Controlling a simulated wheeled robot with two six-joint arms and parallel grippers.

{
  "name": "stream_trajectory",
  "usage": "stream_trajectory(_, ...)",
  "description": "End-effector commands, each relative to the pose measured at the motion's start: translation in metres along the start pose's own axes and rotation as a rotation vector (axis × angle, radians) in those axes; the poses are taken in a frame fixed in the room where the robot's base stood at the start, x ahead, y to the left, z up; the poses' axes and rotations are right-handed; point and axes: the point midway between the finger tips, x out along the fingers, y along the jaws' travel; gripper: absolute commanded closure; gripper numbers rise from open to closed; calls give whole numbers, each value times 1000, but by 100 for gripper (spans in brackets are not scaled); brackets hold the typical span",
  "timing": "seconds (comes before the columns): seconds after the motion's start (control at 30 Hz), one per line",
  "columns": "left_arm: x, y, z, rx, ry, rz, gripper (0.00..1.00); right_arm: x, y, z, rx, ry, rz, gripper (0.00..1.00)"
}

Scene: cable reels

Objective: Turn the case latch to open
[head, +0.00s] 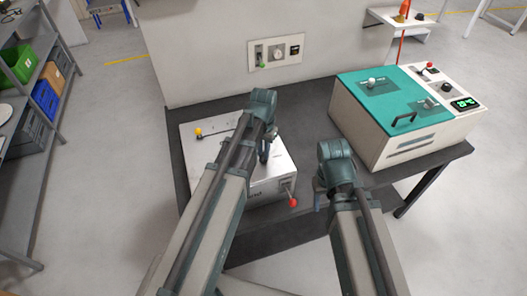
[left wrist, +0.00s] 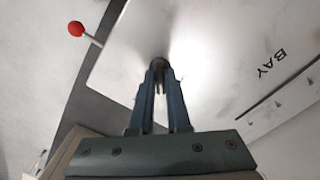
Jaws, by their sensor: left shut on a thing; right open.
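A white metal case (head: 190,160) lies on the dark table. Its pale top (left wrist: 220,50) fills much of the left wrist view, with the letters BAY on it. My left gripper (head: 264,155) is over the case's right part. In the left wrist view my left gripper's fingers (left wrist: 159,75) are closed on a small dark round knob on the case, likely the latch. The fingers cover most of it, so its turn angle cannot be told. My right gripper (head: 320,195) is open and empty, to the right of the case, apart from it.
A red-tipped lever (head: 293,202) sticks out at the case's front right corner; its ball also shows in the left wrist view (left wrist: 76,29). A yellow knob (head: 198,132) is on the case's far left. A teal-topped machine (head: 345,118) stands right. A wall panel (head: 276,52) is behind.

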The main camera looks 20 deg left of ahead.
Motion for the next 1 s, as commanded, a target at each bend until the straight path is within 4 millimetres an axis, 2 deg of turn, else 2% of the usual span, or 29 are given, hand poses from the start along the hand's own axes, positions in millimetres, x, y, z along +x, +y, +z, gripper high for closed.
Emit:
stream_trajectory(0.6, 0, 0, 0, 539, 0, 0, 100, 0, 0, 0, 0, 0, 0, 50)
stream_trajectory(1.0, 0, 0, 0, 716, -1, 0, 100, 0, 0, 0, 0, 0, 0, 50)
